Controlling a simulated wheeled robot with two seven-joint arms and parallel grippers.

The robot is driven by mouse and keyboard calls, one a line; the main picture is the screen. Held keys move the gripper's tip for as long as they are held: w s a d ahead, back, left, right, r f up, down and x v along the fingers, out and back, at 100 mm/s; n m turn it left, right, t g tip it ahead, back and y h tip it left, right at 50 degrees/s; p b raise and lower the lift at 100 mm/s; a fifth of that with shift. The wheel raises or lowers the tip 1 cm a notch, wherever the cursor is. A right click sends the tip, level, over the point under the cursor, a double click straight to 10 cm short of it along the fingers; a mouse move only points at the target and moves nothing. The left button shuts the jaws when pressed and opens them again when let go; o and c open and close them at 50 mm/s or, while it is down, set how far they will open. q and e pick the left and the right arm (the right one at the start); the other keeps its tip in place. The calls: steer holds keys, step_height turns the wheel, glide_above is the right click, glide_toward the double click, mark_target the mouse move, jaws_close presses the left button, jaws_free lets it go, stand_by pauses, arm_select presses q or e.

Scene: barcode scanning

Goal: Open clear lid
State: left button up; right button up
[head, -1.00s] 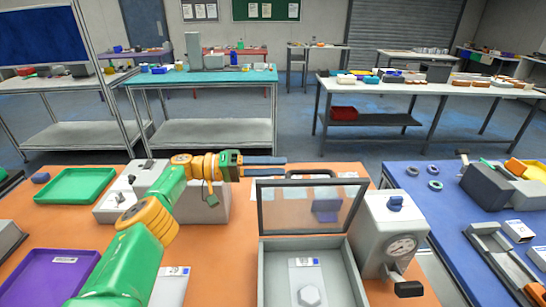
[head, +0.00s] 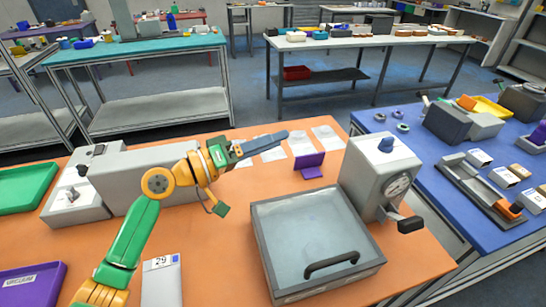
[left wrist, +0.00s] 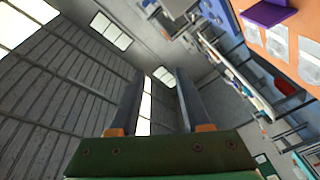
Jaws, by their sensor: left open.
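The clear lid (head: 305,232) lies shut over a grey box (head: 272,268) on the orange table. Its black handle (head: 332,264) is at the near edge of the lid. Nothing can be made out clearly inside the box through the lid. My left gripper (head: 284,136) is above the table, beyond and up-left of the box, apart from the lid and handle. In the left wrist view the two fingers stand apart with nothing between them. My right gripper is not in view.
A grey machine with a gauge (head: 378,180) stands close at the right of the box. A purple stand (head: 310,165) and several clear packets (head: 327,137) lie behind it. A grey machine (head: 140,180) is at the left. A white card (head: 162,280) lies left of the box.

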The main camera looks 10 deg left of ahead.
arm_select(q)
steer(key=s+d+m+g+h, duration=0.2)
steer(key=s+d+m+g, duration=0.15)
steer(key=s+m, duration=0.2)
steer(key=p+x, duration=0.3)
steer(key=x, duration=0.4)
steer(key=shift+s+d+r+n+g+p, duration=0.15)
steer(key=shift+s+r+n+g+p, duration=0.05)
steer(key=shift+s+n+g+p, duration=0.2)
steer(key=shift+w, duration=0.1)
steer(key=shift+c, duration=0.2)
steer(key=shift+w, duration=0.1)
jaws_close()
